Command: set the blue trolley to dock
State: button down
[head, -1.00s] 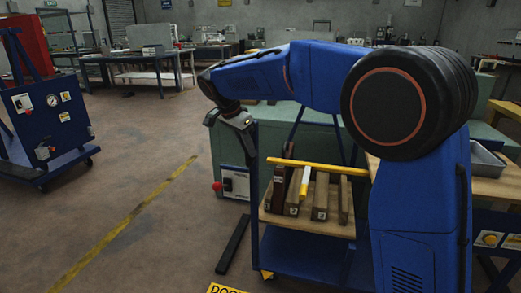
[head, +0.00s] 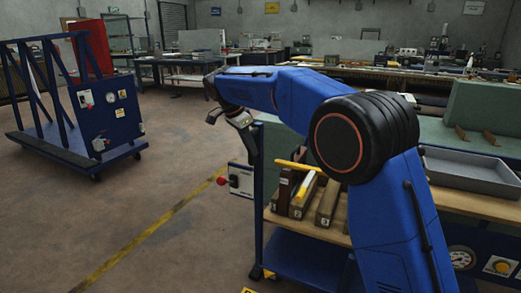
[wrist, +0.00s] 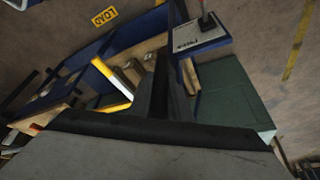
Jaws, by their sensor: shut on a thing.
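The blue trolley (head: 308,258) stands close in front of me, with a dark blue upright at its left and a wooden shelf. Numbered wooden blocks (head: 327,203) and a yellow bar (head: 300,167) show on or over the shelf. My gripper (head: 246,128) is shut at the top of the left upright, seemingly on the trolley; the exact contact is hard to see. In the wrist view my dark fingers (wrist: 165,80) point toward the trolley's shelf and blocks. My arm hides the trolley's right side. Only a sliver of a yellow floor sign (head: 249,291) shows.
Another blue frame trolley (head: 118,108) with a gauge stands at the left. A yellow line (head: 150,232) crosses clear floor. A wooden bench with a grey tray (head: 480,172) is close on the right. A yellow sign (wrist: 105,16) shows in the wrist view.

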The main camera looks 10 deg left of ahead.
jog(key=shift+w+a+r, duration=0.1)
jog(key=shift+w+a, duration=0.05)
jog(key=shift+a, duration=0.3)
jog(key=shift+w+a+r, duration=0.1)
jog(key=shift+w+a, duration=0.05)
jog(key=shift+a, duration=0.25)
jog(key=c, duration=1.6)
grip_release()
jog(key=shift+a+f, duration=0.1)
jog(key=shift+a, duration=0.05)
jog(key=shift+c, duration=0.2)
jog(key=v, duration=1.7)
jog(key=shift+a, duration=0.15)
